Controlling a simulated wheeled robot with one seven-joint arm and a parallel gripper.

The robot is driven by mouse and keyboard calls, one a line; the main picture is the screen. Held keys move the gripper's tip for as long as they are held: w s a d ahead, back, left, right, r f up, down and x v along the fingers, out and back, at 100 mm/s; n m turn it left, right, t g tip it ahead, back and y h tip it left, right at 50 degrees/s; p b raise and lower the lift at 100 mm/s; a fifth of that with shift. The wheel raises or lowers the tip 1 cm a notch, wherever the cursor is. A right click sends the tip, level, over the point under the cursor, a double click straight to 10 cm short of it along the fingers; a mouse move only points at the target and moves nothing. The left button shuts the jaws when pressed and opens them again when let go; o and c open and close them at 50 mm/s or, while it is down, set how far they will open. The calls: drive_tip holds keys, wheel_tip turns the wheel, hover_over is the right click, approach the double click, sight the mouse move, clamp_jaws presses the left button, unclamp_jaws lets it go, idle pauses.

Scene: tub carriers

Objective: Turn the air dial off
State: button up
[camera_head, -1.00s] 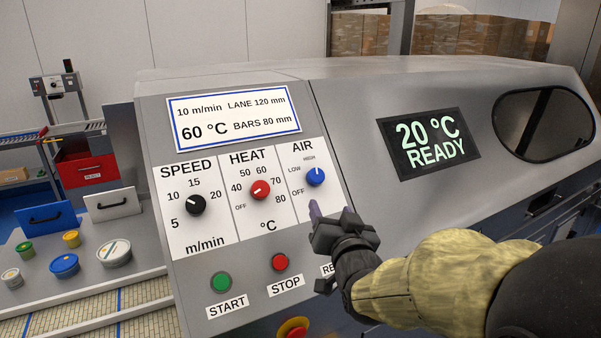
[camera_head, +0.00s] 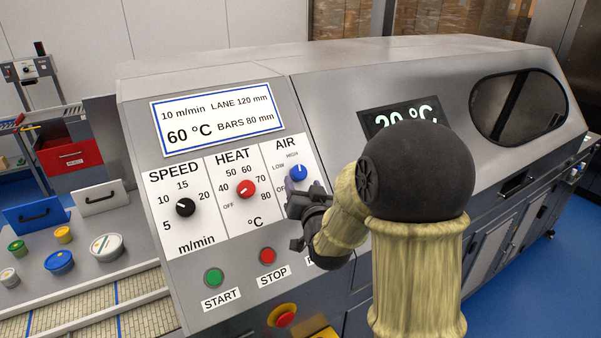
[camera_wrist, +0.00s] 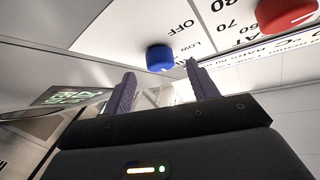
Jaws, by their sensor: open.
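The blue air dial (camera_head: 298,173) sits on the white AIR panel (camera_head: 287,150) of the machine's sloped front. Its white mark points up, between LOW and HIGH or close to HIGH; I cannot tell exactly. My gripper (camera_head: 291,187) is just below the dial in the head view, and it hides part of the OFF label. In the wrist view the blue dial (camera_wrist: 159,58) stands beyond the two purple fingertips, and my gripper (camera_wrist: 160,78) is open and empty, with no clear contact. The OFF and LOW labels show beside the dial there.
The red heat dial (camera_head: 246,188) and black speed dial (camera_head: 185,207) are left of the air dial. The green START button (camera_head: 214,278), red STOP button (camera_head: 268,256) and a red-and-yellow emergency button (camera_head: 282,316) lie below. My arm covers part of the display (camera_head: 383,122).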

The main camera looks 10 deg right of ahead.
sight(300, 177)
drive_tip(key=shift+w+p, duration=0.65)
drive_tip(key=shift+w, duration=1.3)
drive_tip(key=c, duration=1)
